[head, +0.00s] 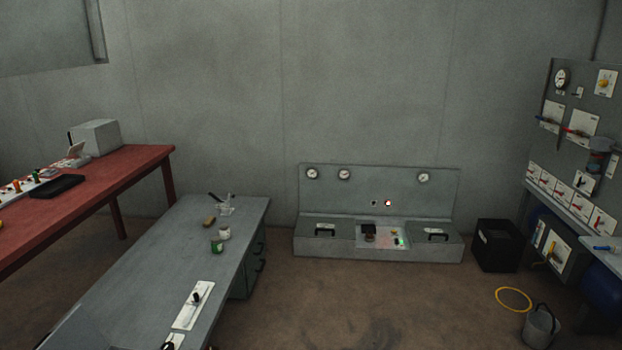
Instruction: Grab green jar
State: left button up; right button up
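The green jar (217,245) stands upright on the grey table (150,270), toward its right edge. A white jar (225,232) stands just behind it and to its right. Neither of my grippers shows in the head view, so nothing is seen near the green jar.
A tan block (209,221) and a small tool stand (227,208) are behind the jars. A white switch panel (193,306) lies nearer on the table. A red table (130,165) is at left. A grey console (378,240), black bin (497,246) and bucket (540,327) stand on the floor.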

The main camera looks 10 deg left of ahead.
aim_at(216, 244)
jog(key=i, duration=1.4)
jog(key=i+u, duration=0.15)
jog(key=i, duration=0.55)
jog(key=i+l+u, duration=0.1)
jog(key=i, duration=0.6)
jog(key=i+l+u, duration=0.1)
jog(key=i+u, duration=0.3)
jog(key=i, duration=0.55)
jog(key=u, duration=0.6)
